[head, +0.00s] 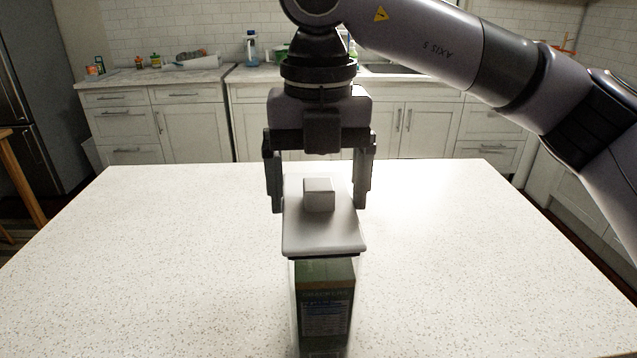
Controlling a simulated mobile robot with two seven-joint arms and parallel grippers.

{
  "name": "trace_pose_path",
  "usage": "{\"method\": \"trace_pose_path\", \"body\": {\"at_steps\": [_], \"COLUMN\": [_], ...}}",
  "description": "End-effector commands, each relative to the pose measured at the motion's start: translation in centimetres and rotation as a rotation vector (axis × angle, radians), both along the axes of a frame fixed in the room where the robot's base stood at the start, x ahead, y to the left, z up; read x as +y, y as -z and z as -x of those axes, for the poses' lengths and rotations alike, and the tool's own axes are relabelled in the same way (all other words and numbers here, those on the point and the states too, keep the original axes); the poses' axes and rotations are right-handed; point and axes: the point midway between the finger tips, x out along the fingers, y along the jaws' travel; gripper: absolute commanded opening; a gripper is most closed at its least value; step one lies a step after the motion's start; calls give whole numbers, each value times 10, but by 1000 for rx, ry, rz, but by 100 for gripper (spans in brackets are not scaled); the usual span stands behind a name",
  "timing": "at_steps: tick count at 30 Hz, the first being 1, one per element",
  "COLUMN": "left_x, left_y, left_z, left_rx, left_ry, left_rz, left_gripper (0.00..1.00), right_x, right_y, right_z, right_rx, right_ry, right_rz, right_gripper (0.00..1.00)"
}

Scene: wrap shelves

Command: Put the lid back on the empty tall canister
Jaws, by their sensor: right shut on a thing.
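A pale grey square lid (323,235) with a block-shaped knob is at the front centre, over a tall clear canister (293,310). A dark line shows under the lid's front edge; I cannot tell whether it is fully seated or slightly above the rim. A green and brown printed box (325,300) shows through the canister's clear walls and seems to be inside. My right gripper (319,195) points down with one finger on each side of the lid's far part, shut on the lid. The canister's bottom is cut off or hidden. My left gripper is not in view.
The speckled white table (150,260) is bare on both sides of the canister. My right arm crosses the upper right. Behind the table are white cabinets (190,130) and a counter with bottles and a sink.

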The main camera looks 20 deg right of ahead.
Motion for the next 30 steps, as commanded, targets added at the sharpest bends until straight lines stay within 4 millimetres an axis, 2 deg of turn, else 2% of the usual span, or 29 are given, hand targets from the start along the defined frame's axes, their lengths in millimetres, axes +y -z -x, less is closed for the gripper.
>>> {"method": "trace_pose_path", "body": {"at_steps": [30], "left_x": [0], "left_y": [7], "left_z": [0], "left_rx": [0], "left_ry": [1], "left_rz": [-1], "left_gripper": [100], "right_x": [0], "right_y": [7], "right_z": [0], "right_rx": [-1], "right_ry": [0], "right_rz": [0], "right_gripper": [49]}}
